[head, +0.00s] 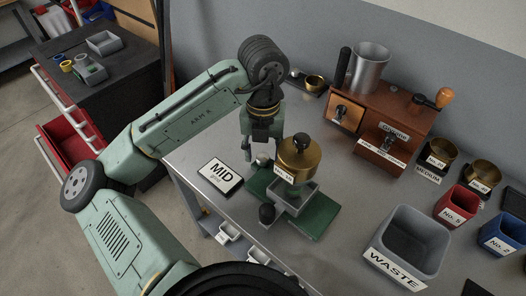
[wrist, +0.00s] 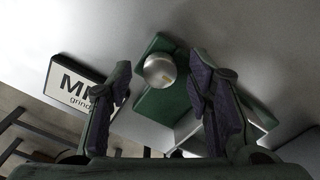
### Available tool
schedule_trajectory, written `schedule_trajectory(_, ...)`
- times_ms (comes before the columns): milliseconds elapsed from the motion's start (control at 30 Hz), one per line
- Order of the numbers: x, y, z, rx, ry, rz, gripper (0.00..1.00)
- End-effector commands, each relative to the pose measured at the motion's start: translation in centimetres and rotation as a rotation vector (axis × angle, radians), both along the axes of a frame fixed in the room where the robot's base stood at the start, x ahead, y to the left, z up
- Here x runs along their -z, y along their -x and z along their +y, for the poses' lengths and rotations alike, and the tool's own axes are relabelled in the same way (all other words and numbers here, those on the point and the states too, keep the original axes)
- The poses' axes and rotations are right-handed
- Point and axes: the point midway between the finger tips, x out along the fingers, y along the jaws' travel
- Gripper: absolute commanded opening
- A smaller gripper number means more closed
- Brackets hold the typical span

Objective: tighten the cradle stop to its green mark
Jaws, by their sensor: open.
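A silver round knob (wrist: 160,70), apparently the cradle stop, sits on the green cradle base (wrist: 160,105). In the head view the knob (head: 262,158) shows small below my gripper (head: 262,150), at the back left of the green base (head: 318,222). My gripper is open and points down, with its fingers on either side of the knob in the wrist view. A small pale mark shows on the knob's lower right. I cannot make out a green mark against the green base.
A brass drum (head: 300,160) with a black knob stands over a grey tray on the base, close right of my gripper.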

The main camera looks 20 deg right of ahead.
Motion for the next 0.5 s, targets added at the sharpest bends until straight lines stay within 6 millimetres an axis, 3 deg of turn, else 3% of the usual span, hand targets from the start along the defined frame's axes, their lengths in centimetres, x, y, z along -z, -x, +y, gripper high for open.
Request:
schedule_trajectory(267,-0.5,0.0,0.0,-0.001,-0.001,-0.001,0.46)
schedule_trajectory(500,-4.7,-0.1,0.0,-0.001,-0.002,-0.005,0.46)
